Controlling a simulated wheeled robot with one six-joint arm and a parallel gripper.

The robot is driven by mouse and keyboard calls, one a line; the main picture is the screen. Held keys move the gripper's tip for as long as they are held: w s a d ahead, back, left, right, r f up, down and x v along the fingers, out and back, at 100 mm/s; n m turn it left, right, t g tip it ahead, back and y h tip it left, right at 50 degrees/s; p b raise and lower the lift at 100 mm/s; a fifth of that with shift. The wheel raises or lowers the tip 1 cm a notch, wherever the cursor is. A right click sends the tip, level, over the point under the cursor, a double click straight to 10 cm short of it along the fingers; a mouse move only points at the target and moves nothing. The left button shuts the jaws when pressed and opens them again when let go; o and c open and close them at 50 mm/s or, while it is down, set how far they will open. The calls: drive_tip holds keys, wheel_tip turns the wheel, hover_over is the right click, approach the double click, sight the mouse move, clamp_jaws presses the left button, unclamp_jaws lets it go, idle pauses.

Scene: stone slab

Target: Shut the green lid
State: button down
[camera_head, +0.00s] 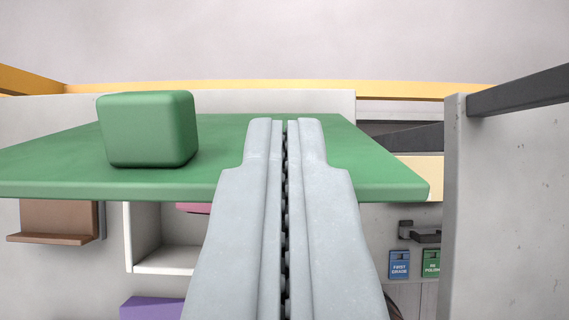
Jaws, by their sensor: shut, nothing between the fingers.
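The green lid (372,175) is a flat green panel spanning the left and middle of the view, seen at a shallow angle from above. A green block-like knob (150,130) with rounded edges stands on its upper face at the left. My gripper (285,124) is shut and empty. Its fingers reach forward in front of the lid, right of the knob, and hide part of the lid's front edge and middle. Whether the fingertips touch the lid, I cannot tell.
A grey concrete post (505,210) with a dark bar stands close on the right. Below the lid are a white open compartment (130,240), a brown ledge (52,239), a purple item (150,308) and small blue (399,264) and green (431,263) labels. A yellow beam (230,86) runs behind.

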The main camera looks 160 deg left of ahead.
drive_tip(key=shift+w+d+f, duration=0.1)
drive_tip(key=shift+w+f, duration=0.1)
drive_tip(key=shift+f, duration=0.05)
drive_tip(key=shift+s, duration=0.1)
drive_tip(key=s+a+f+t+h, duration=0.1)
drive_tip(key=s+a+f, duration=0.3)
drive_tip(key=s+f, duration=0.7)
drive_tip(key=shift+s+a+f+t, duration=0.2)
drive_tip(key=shift+a+f+t, duration=0.25)
drive_tip(key=shift+t, duration=0.45)
drive_tip(key=shift+f, duration=0.1)
idle(0.5)
